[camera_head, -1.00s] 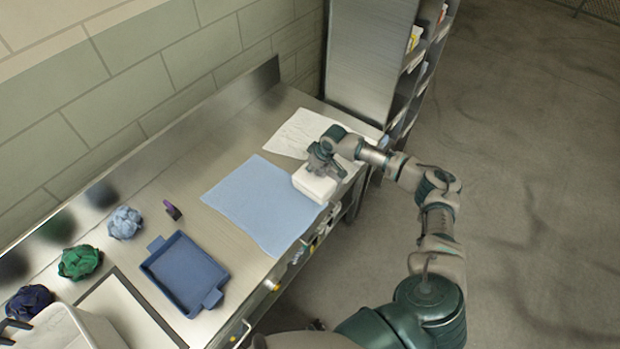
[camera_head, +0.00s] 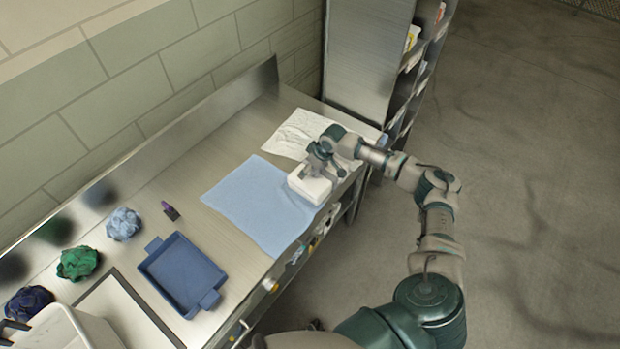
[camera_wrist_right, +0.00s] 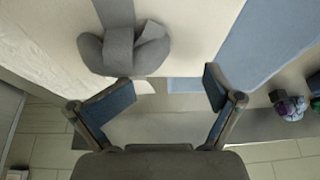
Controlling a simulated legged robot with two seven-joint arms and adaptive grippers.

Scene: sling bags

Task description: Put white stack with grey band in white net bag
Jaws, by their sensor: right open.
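The white stack (camera_head: 311,187) lies at the front edge of the steel table, where the blue cloth meets the white cloth. In the right wrist view the white stack (camera_wrist_right: 195,25) carries a grey band (camera_wrist_right: 121,42) with a looped knot. My right gripper (camera_head: 320,168) is directly above the stack. In the right wrist view my right gripper (camera_wrist_right: 165,92) has its fingers spread, with nothing between the tips. A flat, crinkled white cloth (camera_head: 292,133) lies behind the stack; I cannot tell whether it is the net bag.
A light blue cloth (camera_head: 250,205) lies left of the stack. A blue tray (camera_head: 182,272), crumpled green cloth (camera_head: 77,263) and a white bin (camera_head: 65,330) are farther left. A metal shelf (camera_head: 370,55) stands behind the table's far end. Steel surface is bare between tray and blue cloth.

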